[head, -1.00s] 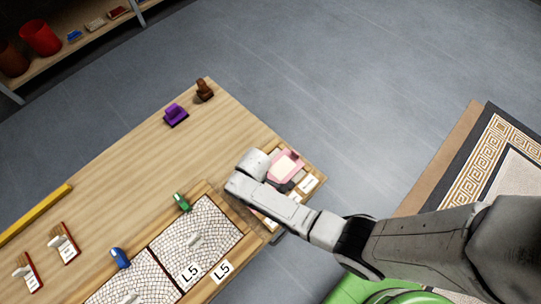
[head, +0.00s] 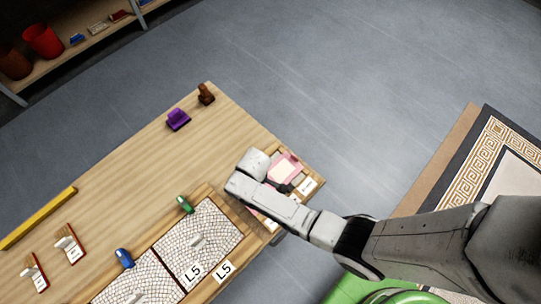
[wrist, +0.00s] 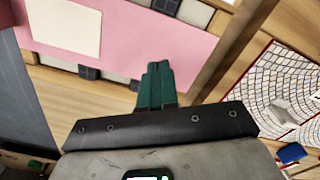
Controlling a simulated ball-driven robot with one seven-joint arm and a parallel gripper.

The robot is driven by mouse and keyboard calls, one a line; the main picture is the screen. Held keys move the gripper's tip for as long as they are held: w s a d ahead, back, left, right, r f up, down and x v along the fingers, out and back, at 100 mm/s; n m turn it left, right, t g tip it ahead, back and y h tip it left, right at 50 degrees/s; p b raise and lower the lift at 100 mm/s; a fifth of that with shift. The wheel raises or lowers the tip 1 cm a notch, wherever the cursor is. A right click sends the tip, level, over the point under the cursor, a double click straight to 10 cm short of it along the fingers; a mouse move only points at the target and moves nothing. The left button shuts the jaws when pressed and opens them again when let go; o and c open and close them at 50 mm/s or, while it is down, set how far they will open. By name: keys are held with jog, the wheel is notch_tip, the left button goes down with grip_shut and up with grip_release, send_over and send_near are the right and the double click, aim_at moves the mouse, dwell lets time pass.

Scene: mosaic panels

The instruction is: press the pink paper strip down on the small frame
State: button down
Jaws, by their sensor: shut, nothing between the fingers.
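The pink paper strip (head: 284,167), with a cream patch on it, lies over the small frame at the table's right corner; my arm hides part of it. In the wrist view the pink strip (wrist: 150,35) spans the top, with the cream patch (wrist: 65,22) at left. Grey and dark pieces show along its edges. A wooden bar of the small frame (wrist: 232,50) runs to the right of the strip. My gripper (wrist: 158,68) has its dark green fingers together and empty, their tips over the strip's lower edge. I cannot tell whether they touch it.
Large tiled panels (head: 205,235) lie left of my arm, with a green object (head: 185,204) and a blue object (head: 124,258) beside them. A purple block (head: 178,119) and a brown object (head: 206,94) stand at the far edge. The middle of the table is clear.

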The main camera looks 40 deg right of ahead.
notch_tip(320, 180, up, 5)
jog(key=p, duration=0.4)
jog(key=shift+f, duration=0.1)
dwell(0.5)
jog(key=s+d+r+m, duration=0.3)
jog(key=s+d+r, duration=0.1)
jog(key=s+r, duration=0.4)
jog(key=s+d+r+m+t, duration=0.1)
jog(key=s+d+r+m, duration=0.2)
jog(key=s+r, duration=0.5)
notch_tip(320, 180, up, 5)
jog(key=shift+s+d+f+m+b, duration=0.1)
jog(key=shift+s+d+m+b, duration=0.2)
jog(key=shift+d+m+b, duration=0.15)
jog(key=shift+w, duration=0.1)
